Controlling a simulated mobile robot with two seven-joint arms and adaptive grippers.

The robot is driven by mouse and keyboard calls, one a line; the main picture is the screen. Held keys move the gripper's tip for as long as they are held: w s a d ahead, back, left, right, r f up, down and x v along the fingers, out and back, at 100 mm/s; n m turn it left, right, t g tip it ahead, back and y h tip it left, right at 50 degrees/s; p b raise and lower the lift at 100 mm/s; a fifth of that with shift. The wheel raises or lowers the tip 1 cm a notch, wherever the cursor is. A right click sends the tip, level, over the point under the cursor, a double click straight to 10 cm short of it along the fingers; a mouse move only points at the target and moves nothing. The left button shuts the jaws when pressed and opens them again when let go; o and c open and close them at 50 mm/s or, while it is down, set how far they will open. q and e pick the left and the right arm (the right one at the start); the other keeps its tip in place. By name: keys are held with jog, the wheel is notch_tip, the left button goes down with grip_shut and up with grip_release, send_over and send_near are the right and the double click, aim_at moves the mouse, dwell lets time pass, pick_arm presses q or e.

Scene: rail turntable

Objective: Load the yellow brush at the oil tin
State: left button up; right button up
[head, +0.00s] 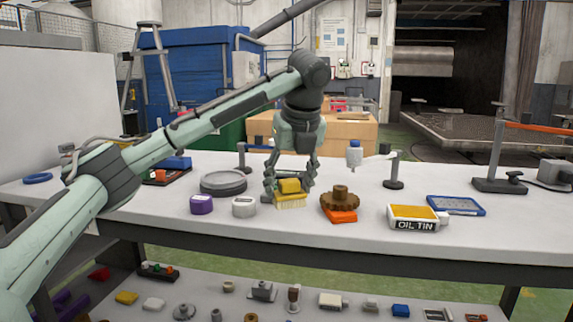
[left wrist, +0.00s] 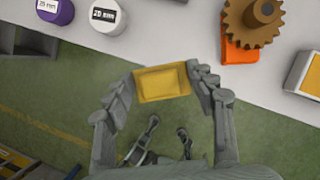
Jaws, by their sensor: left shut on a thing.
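The yellow brush (head: 290,186), a yellow block with pale bristles beneath, is between the fingers of my left gripper (head: 289,183), which is shut on it. In the left wrist view the brush (left wrist: 162,83) sits between the fingertips near the table's front edge. I cannot tell how far its bristles are above the table. The oil tin (head: 413,223) is a white box with an orange-yellow top and a printed label, to the right of the brush and apart from it. Part of the tin (left wrist: 299,72) shows at the right edge of the left wrist view. My right gripper is not in view.
A brown gear on an orange block (head: 342,215) stands between the brush and the tin. Purple (head: 202,205) and white (head: 244,207) labelled pieces lie left of the brush. A blue-framed tray (head: 457,206) and small posts stand farther right. A lower shelf holds several parts.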

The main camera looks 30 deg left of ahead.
aim_at(289, 204)
pick_arm(q)
jog(key=s+f+n, duration=0.1)
jog(key=s+d+f+n+g+y, duration=0.1)
jog(key=n, duration=0.1)
jog(key=shift+d+f, duration=0.15)
jog(key=shift+d, duration=0.1)
jog(key=s+d+f+n+g+h, duration=0.2)
jog(key=s+d+f+n+g, duration=0.1)
jog(key=f+n, duration=0.6)
jog(key=s+d+f+n+g+h, duration=0.2)
jog(key=s+d+f+n, duration=0.4)
jog(key=n, duration=0.8)
notch_tip(289, 204, down, 4)
jog(key=shift+s+f+n+g, duration=0.1)
jog(key=shift+s+n+g, duration=0.3)
jog(key=shift+s+g, duration=0.5)
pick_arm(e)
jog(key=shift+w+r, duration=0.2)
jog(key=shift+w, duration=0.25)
pick_arm(q)
jog(key=shift+s, duration=0.15)
